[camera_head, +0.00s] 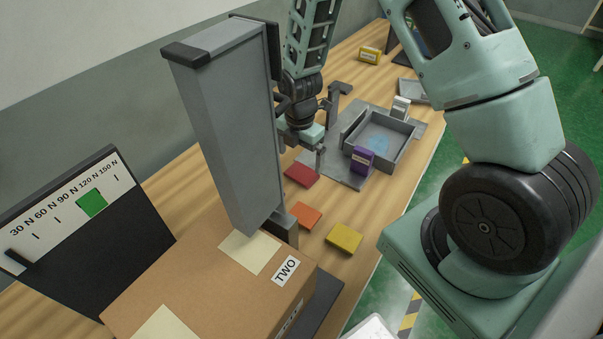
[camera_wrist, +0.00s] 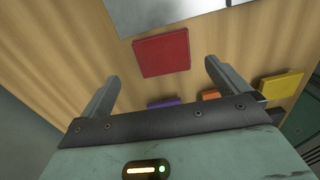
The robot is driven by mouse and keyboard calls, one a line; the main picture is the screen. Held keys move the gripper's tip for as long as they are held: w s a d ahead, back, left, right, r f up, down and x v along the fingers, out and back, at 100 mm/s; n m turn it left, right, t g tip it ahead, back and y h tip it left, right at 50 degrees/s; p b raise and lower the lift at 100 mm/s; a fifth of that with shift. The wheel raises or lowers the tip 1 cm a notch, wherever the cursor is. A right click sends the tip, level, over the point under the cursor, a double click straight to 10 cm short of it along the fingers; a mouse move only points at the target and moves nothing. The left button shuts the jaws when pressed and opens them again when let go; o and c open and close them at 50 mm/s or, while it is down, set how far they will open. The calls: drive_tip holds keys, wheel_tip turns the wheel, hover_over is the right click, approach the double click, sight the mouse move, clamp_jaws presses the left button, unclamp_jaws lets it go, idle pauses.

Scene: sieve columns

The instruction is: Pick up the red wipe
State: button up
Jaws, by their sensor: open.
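The red wipe (camera_head: 301,174) is a flat red square lying on the wooden table, beside the grey plate. In the wrist view the red wipe (camera_wrist: 162,54) lies whole and unobstructed, ahead of and between the two fingertips. My gripper (camera_head: 306,149) hangs above the table near the wipe, with its fingers pointing down. In the wrist view my gripper (camera_wrist: 160,73) has its fingers wide apart with nothing between them. The exact height gap to the wipe cannot be told.
An orange square (camera_head: 305,215) and a yellow square (camera_head: 343,238) lie nearby. A purple piece (camera_wrist: 163,103) is partly hidden by my gripper. A grey tray (camera_head: 408,143) with a purple box (camera_head: 359,160) stands right. A tall grey column (camera_head: 228,125) and a cardboard box (camera_head: 185,275) stand left.

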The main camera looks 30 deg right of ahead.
sight(301, 173)
drive_tip(key=shift+s+d+f+p, duration=0.15)
drive_tip(key=shift+f+p, duration=0.25)
drive_tip(key=shift+f, duration=0.9)
drive_tip(key=shift+s+a+f+p, duration=0.1)
drive_tip(key=shift+f+p, duration=0.3)
drive_tip(key=shift+f, duration=0.85)
drive_tip(key=c, duration=1)
